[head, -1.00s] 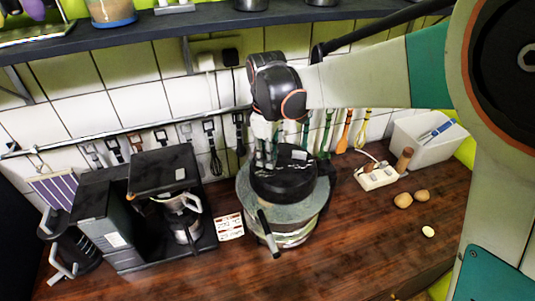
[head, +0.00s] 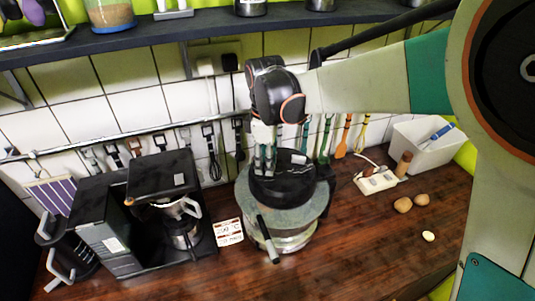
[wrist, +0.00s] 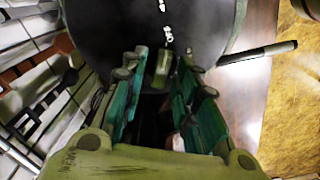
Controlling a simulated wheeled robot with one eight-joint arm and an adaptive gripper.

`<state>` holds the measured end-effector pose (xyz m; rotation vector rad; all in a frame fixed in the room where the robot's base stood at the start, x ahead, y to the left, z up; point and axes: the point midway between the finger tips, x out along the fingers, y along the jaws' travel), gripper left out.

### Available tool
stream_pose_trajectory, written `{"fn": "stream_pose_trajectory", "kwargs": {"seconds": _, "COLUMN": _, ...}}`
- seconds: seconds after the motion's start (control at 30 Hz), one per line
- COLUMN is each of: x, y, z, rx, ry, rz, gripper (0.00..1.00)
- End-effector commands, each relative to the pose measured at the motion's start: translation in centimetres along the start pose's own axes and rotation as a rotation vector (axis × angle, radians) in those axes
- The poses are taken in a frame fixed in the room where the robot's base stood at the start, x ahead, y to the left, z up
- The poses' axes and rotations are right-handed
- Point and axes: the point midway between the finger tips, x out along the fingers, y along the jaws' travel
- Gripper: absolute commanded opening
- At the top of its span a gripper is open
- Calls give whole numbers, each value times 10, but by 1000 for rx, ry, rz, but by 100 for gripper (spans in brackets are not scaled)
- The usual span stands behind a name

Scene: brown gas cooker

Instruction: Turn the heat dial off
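A round appliance (head: 300,232) with a grey-green rim and a black handle stands on the wooden counter. A black round top (head: 300,190) sits on it. In the wrist view this black top (wrist: 205,30) carries white marks and a small pale-green raised piece (wrist: 162,68), which may be the heat dial; I cannot be sure. My gripper (head: 264,163) points down over the left back part of the black top. In the wrist view its teal-padded fingers (wrist: 160,82) are apart, one on each side of the small raised piece. Whether they touch it is unclear.
A black coffee machine (head: 105,225) stands to the left, with a small card (head: 228,232) beside the appliance. Utensils hang on the wall behind. A power strip (head: 376,181), a white bin (head: 415,150) and brown potatoes (head: 403,204) are to the right.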

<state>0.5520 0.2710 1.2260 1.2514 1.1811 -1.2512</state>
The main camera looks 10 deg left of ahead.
Motion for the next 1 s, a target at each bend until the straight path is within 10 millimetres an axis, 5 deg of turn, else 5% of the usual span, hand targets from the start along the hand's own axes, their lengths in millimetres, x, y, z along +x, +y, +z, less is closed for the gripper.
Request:
{"fn": "stream_pose_trajectory", "kwargs": {"seconds": 0.43, "x": -11, "y": 0, "z": 0, "rx": 1, "ry": 0, "rz": 0, "gripper": 32}}
{"fn": "stream_pose_trajectory", "kwargs": {"seconds": 1.0, "x": -110, "y": -1, "z": 0, "rx": 0, "ry": 0, "rz": 0, "gripper": 32}}
